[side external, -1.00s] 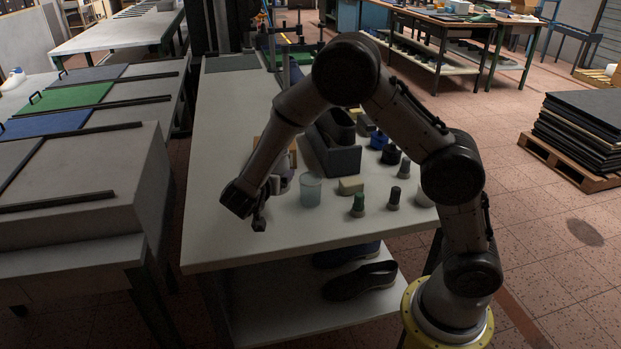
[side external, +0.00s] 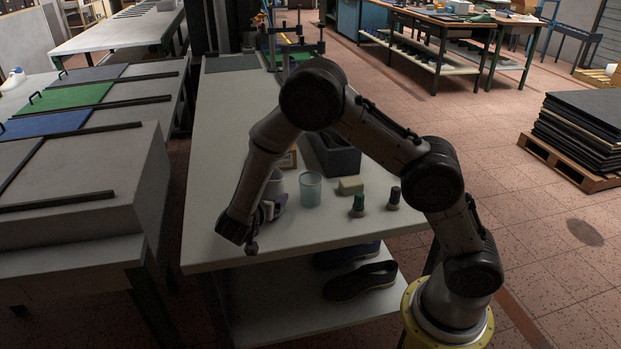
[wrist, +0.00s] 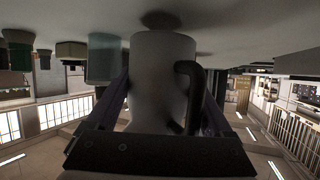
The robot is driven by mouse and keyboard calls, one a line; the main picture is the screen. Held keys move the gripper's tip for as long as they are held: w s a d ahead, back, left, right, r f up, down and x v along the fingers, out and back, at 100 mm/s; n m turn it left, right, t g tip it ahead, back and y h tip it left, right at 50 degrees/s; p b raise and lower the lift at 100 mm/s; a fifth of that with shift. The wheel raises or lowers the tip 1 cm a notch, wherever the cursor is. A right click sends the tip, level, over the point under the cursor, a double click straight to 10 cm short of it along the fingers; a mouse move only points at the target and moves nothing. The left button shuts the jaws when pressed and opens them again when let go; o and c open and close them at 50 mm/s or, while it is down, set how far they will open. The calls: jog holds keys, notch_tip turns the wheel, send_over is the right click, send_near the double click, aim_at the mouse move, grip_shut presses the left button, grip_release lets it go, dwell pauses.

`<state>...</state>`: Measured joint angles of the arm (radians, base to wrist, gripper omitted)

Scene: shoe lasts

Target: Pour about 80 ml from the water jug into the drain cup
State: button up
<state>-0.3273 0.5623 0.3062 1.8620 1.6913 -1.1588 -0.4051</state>
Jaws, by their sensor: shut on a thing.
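The water jug (wrist: 158,75) is a pale grey cylinder with a black handle, held between my fingers in the upside-down wrist view. My gripper (side external: 274,203) is shut on it near the table's front left. In the side view the jug (side external: 276,182) is partly hidden by my arm and looks about upright. A dark patch lies on the table just beyond its base in the wrist view; the jug looks slightly raised. The drain cup, a translucent bluish cup (side external: 310,190), stands on the table just right of the jug. It also shows in the wrist view (wrist: 103,60). The water inside is not visible.
Right of the cup are a cream block (side external: 351,185), a green-topped bottle (side external: 358,206) and a dark-topped one (side external: 394,199). A grey box (side external: 338,160) and a framed card (side external: 288,160) stand behind. The table's front left (side external: 212,250) is bare.

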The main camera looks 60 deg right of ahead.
aim_at(281, 181)
jog(key=shift+s+d+r+m+y, duration=0.15)
jog(key=shift+d+r+m+y, duration=0.2)
jog(key=shift+y, duration=0.25)
jog(key=m+y, duration=0.1)
jog(key=s+d+m+t+y, duration=0.1)
jog(key=shift+d+r+y, duration=0.3)
jog(key=shift+r, duration=0.05)
jog(key=shift+s+d+r+m+t+y, duration=0.2)
jog(key=shift+r+t+y, duration=0.1)
jog(key=shift+r, duration=0.1)
jog(key=shift+s+d+r+m+t+y, duration=0.1)
jog(key=shift+d+r+m+t+y, duration=0.1)
jog(key=shift+r+y, duration=0.15)
jog(key=shift+r+m+y, duration=0.25)
jog(key=shift+y, duration=0.2)
jog(key=shift+w+r+m+t+y, duration=0.1)
jog(key=shift+r+m+t+y, duration=0.3)
jog(key=shift+r+t+y, duration=0.15)
jog(key=shift+y, duration=0.25)
jog(key=shift+f+m+t+y, duration=0.15)
jog(key=shift+m+t+y, duration=0.2)
jog(key=shift+m+y, duration=0.05)
jog(key=shift+r+m+t+y, duration=0.3)
jog(key=shift+r+y, duration=0.15)
jog(key=shift+y, duration=0.05)
jog(key=shift+s+d+r, duration=0.25)
jog(key=shift+s+d, duration=0.05)
jog(key=shift+d, duration=0.25)
dwell(0.6)
